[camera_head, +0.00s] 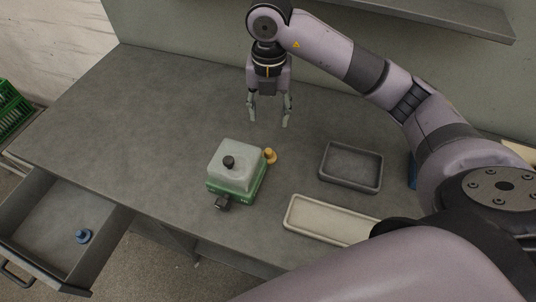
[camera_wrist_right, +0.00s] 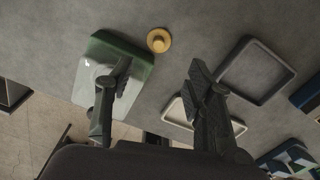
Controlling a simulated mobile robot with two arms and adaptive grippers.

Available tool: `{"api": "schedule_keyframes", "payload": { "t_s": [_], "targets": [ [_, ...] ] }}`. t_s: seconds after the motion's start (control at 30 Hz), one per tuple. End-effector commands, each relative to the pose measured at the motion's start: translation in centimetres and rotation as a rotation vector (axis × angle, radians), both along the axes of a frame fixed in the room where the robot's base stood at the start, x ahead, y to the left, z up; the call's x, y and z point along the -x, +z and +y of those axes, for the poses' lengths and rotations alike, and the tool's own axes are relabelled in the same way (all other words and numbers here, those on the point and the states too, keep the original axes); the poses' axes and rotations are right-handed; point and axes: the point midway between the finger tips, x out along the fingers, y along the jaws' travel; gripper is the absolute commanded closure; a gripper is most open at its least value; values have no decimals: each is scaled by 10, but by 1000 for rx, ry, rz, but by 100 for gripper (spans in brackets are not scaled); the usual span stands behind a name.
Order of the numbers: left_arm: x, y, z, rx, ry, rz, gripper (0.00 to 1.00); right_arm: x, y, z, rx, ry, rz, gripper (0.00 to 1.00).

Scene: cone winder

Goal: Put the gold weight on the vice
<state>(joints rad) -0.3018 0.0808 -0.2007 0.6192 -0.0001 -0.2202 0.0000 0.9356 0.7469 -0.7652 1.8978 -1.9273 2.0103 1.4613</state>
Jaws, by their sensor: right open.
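The gold weight (camera_head: 270,156) is a small knobbed disc on the grey table, just right of the green and grey block. It also shows in the right wrist view (camera_wrist_right: 158,40), apart from the fingers. The block, seemingly the vice (camera_head: 236,173), has a green base, a pale grey top with a dark knob, and a dark part at its front. It also shows in the right wrist view (camera_wrist_right: 137,58), partly behind a finger. My right gripper (camera_head: 268,121) is open and empty, pointing down above the table behind the weight. My left gripper is not in view.
A dark grey tray (camera_head: 322,176) and a cream tray (camera_head: 287,217) are on the table to the right. An open drawer (camera_head: 110,221) at left front holds a blue weight (camera_head: 83,236). A shelf (camera_head: 440,18) hangs at the back. The table's left part is clear.

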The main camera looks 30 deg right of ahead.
Motion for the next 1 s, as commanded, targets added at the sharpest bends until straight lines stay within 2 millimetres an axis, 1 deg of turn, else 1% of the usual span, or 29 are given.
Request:
{"api": "schedule_keyframes", "payload": {
  "t_s": [0.03, 0.13, 0.2, 0.3, 0.4, 0.57, 0.67, 0.8, 0.9, 1.0],
  "targets": [
    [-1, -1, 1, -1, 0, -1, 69, 1, -12, 1, -4, 0, 6, 51],
    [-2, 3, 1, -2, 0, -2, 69, 2, -29, 0, -1, -1, 8, 51],
    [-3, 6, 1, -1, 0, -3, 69, 2, -45, 0, 0, 0, 7, 51],
    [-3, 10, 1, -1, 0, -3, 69, 2, -64, 0, 0, 0, 6, 51],
    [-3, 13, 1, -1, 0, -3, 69, 1, -78, 1, -1, 1, 4, 51],
    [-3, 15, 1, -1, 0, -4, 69, 1, -90, 1, -1, 1, 2, 51],
    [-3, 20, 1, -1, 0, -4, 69, 2, -98, 2, -1, 2, 4, 51],
    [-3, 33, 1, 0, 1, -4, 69, 6, -118, 4, -1, 1, 7, 51],
    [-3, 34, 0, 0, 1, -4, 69, 5, -133, 4, -1, 1, 3, 51],
    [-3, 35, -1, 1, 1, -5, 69, 5, -141, 4, 0, 2, 1, 51]
  ]
}}
